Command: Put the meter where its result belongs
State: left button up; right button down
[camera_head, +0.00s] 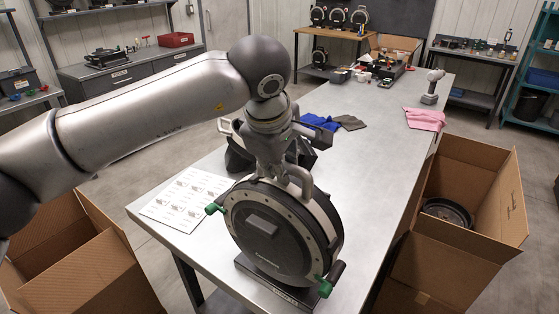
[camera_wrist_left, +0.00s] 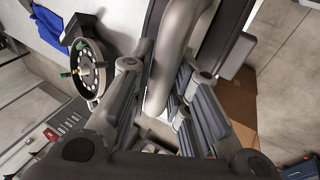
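The seed meter (camera_head: 267,236) is a round black disc housing with a grey bolted rim, green knobs and a curved grey handle (camera_head: 301,183) on top. It stands upright on a dark labelled base (camera_head: 278,288) at the table's near end. My left gripper (camera_head: 281,178) is over the top of the meter at the handle. In the left wrist view, the grey handle (camera_wrist_left: 172,55) runs between the fingers of the left gripper (camera_wrist_left: 158,95). Whether both fingers press on it is unclear. My right gripper is not in view.
Open cardboard boxes stand left (camera_head: 85,262) and right (camera_head: 462,235) of the table; the right one holds a dark round part (camera_head: 447,212). A printed sheet (camera_head: 187,196), blue cloth (camera_head: 320,122), pink cloth (camera_head: 425,119) and drill (camera_head: 432,87) lie on the table (camera_head: 372,165).

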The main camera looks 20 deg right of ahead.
pick_arm(q)
jog(key=o, duration=0.4)
jog(key=shift+s+r, duration=0.1)
jog(key=shift+s+a+r, duration=0.1)
jog(key=shift+a+r, duration=0.05)
jog(key=shift+r, duration=0.3)
jog(key=b+v, duration=0.2)
jog(key=v, duration=0.9)
